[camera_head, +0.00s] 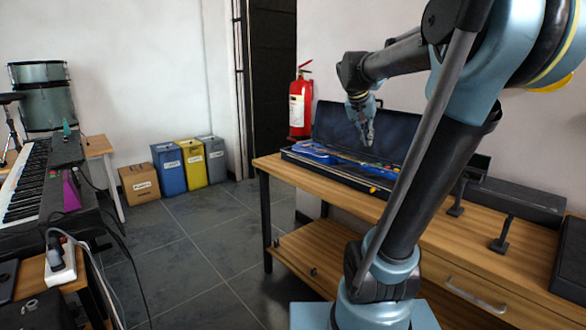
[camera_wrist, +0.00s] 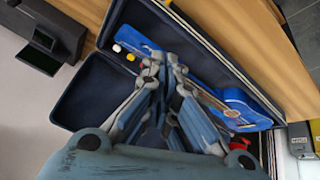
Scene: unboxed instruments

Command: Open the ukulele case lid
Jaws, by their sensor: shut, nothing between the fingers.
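The ukulele case (camera_head: 328,171) sits on the wooden table. Its dark lid (camera_head: 332,126) stands raised at the back, and the lid also shows in the wrist view (camera_wrist: 92,92). A blue ukulele (camera_wrist: 243,106) lies in the case base and also shows in the head view (camera_head: 316,151). My gripper (camera_head: 368,141) is above the case, in front of the lid's inner face. In the wrist view the fingertips (camera_wrist: 172,64) are together with nothing held. The fingers hide part of the case and ukulele.
The wooden table (camera_head: 480,238) also bears a long dark box (camera_head: 520,200) and small black stands (camera_head: 503,236) right of the case. A red fire extinguisher (camera_head: 300,105) hangs on the wall behind. A keyboard (camera_head: 28,180) and several bins stand at left. The floor between is clear.

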